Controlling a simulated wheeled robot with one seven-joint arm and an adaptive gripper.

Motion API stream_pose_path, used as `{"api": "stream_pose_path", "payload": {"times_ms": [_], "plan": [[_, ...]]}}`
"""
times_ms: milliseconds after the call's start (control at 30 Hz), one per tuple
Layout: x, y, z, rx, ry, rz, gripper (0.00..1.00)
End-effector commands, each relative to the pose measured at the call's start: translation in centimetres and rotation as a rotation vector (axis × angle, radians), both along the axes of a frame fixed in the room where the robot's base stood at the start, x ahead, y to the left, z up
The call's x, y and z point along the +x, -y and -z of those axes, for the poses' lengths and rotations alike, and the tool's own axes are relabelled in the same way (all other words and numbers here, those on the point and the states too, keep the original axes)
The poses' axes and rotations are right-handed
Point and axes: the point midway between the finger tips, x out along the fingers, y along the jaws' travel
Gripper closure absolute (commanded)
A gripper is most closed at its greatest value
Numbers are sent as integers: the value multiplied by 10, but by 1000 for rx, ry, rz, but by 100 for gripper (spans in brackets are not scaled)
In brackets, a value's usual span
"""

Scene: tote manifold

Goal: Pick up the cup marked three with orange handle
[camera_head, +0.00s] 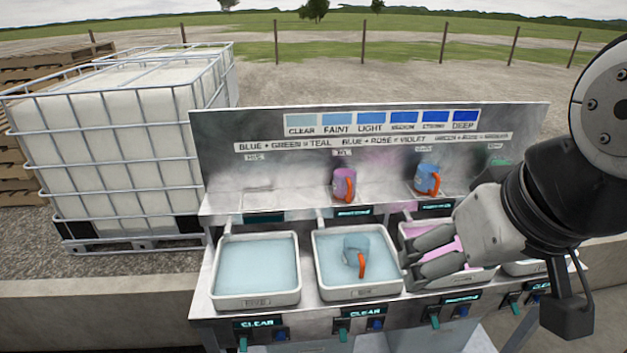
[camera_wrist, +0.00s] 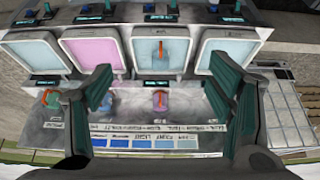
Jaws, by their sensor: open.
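A pale blue cup with an orange handle (camera_head: 354,245) sits in the second tote from the left, in light blue liquid; it also shows in the wrist view (camera_wrist: 161,57). A violet cup with an orange handle (camera_head: 343,182) and a blue cup with an orange handle (camera_head: 426,177) stand on the shelf behind. I cannot read a three on any cup. My gripper (camera_head: 407,263) is open and empty, its fingers in front of the pink tote, right of the cup in the tote. In the wrist view the cup in the tote lies between the fingers.
A light blue tote (camera_head: 257,303) is at left, a pink tote (camera_head: 480,277) behind my gripper. The back panel (camera_head: 225,150) rises behind the shelf. A green cup (camera_wrist: 51,98) shows in the wrist view. A caged white tank (camera_head: 110,140) stands left.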

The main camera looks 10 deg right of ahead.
Motion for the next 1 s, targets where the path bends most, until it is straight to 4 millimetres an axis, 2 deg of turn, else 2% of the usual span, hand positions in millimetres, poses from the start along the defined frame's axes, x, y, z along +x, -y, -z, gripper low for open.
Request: {"api": "stream_pose_path", "payload": {"times_ms": [433, 467, 600, 667, 767, 1000], "plan": [[0, 0, 0, 0, 0, 0, 25], [0, 0, 0, 0, 0, 0, 21], [7, -1, 0, -4, -5, -9, 21], [16, -2, -1, -7, -12, -22, 21], [41, -4, 0, -18, -25, -58, 21], [119, -8, 19, -37, -53, -168, 21]]}}
